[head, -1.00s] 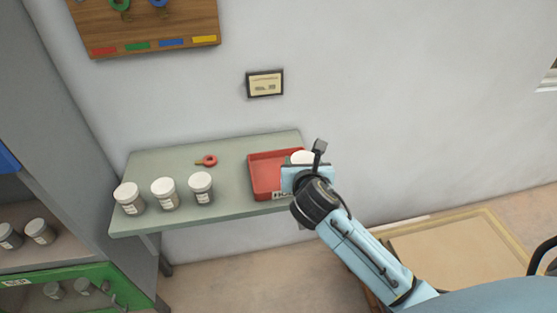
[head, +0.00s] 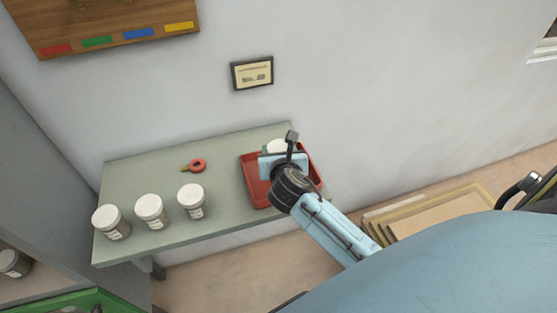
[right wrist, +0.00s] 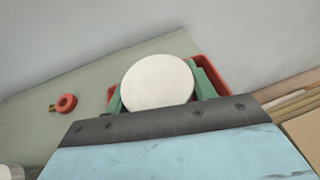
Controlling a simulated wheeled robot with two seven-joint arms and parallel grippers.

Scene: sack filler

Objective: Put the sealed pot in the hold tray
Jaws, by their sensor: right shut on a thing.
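My right gripper (head: 279,150) is over the red tray (head: 252,184) at the right end of the shelf. It is shut on a white-lidded pot (head: 277,145), mostly hidden behind the gripper in the head view. In the right wrist view the round white lid of the pot (right wrist: 157,82) sits between the green fingers (right wrist: 160,88), with the red tray rim (right wrist: 219,75) behind and around it. I cannot tell whether the pot touches the tray floor. My left gripper is not in view.
Three white-lidded pots (head: 151,211) stand along the front left of the grey-green shelf (head: 140,176). A red ring-shaped item with a tan tab (head: 197,165) lies behind them. A cabinet stands at left, with another pot (head: 14,263) in it. Wooden frames (head: 440,212) are at right.

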